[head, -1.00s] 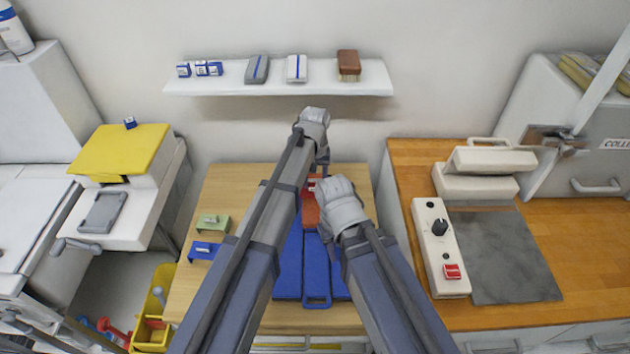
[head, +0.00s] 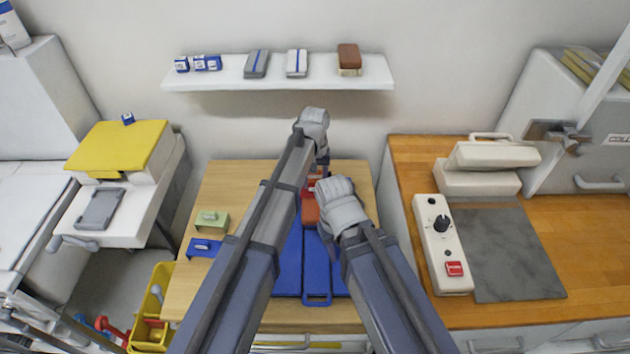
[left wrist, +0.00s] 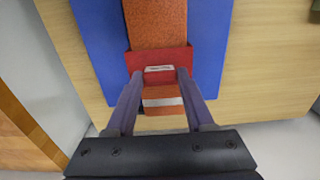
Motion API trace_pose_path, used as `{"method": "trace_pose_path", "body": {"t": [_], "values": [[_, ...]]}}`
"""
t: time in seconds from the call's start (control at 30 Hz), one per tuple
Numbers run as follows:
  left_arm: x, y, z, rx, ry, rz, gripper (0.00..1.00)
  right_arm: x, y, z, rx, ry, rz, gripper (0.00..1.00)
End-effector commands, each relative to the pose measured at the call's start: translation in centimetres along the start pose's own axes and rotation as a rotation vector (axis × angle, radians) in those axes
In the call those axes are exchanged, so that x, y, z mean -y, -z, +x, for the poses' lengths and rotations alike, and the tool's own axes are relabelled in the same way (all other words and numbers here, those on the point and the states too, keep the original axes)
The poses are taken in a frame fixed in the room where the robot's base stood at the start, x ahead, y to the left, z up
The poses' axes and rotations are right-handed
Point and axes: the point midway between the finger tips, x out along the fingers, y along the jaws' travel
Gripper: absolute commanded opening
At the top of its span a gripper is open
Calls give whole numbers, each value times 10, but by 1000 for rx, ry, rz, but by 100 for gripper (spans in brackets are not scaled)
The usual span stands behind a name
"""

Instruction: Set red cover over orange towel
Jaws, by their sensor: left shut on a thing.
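A red cover (left wrist: 158,57) lies across the orange towel (left wrist: 156,22) in the left wrist view. The towel shows on both sides of it, with a pale stripe on its near end. My left gripper (left wrist: 160,74) is shut on the cover at its pale handle. I cannot tell whether the cover rests on the towel or is just above it. In the head view the red cover (head: 314,181) and towel (head: 310,212) show in part between my arms. My right gripper's fingers are hidden behind my right wrist.
Blue panels (head: 288,265) lie under the towel on the wooden table (head: 232,190). A green block (head: 210,221) and a blue block (head: 203,248) stand at the table's left. A shelf (head: 225,80) hangs behind. A wooden counter (head: 420,155) with a press is at right.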

Motion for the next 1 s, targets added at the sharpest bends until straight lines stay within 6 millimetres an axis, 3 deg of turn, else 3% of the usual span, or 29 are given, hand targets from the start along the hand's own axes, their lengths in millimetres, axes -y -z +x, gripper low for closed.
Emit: {"method": "trace_pose_path", "body": {"t": [0.17, 0.2, 0.47, 0.67, 0.77, 1.0], "values": [[0, 0, 0, 0, 0, 0, 2, 0, 0, 0, 0, 0, 0, 32], [0, 0, 0, 0, 0, 0, 58, 0, 0, 0, 0, 0, 0, 32], [0, 0, 0, 0, 0, 0, 87, 0, 0, 0, 0, 0, 0, 32], [0, 0, 0, 0, 0, 0, 89, 0, 0, 0, 0, 0, 0, 32], [0, 0, 0, 0, 0, 0, 100, 0, 0, 0, 0, 0, 0, 32], [0, 0, -1, 0, 0, 0, 100, 0, 0, -1, 0, 0, 0, 32]]}}
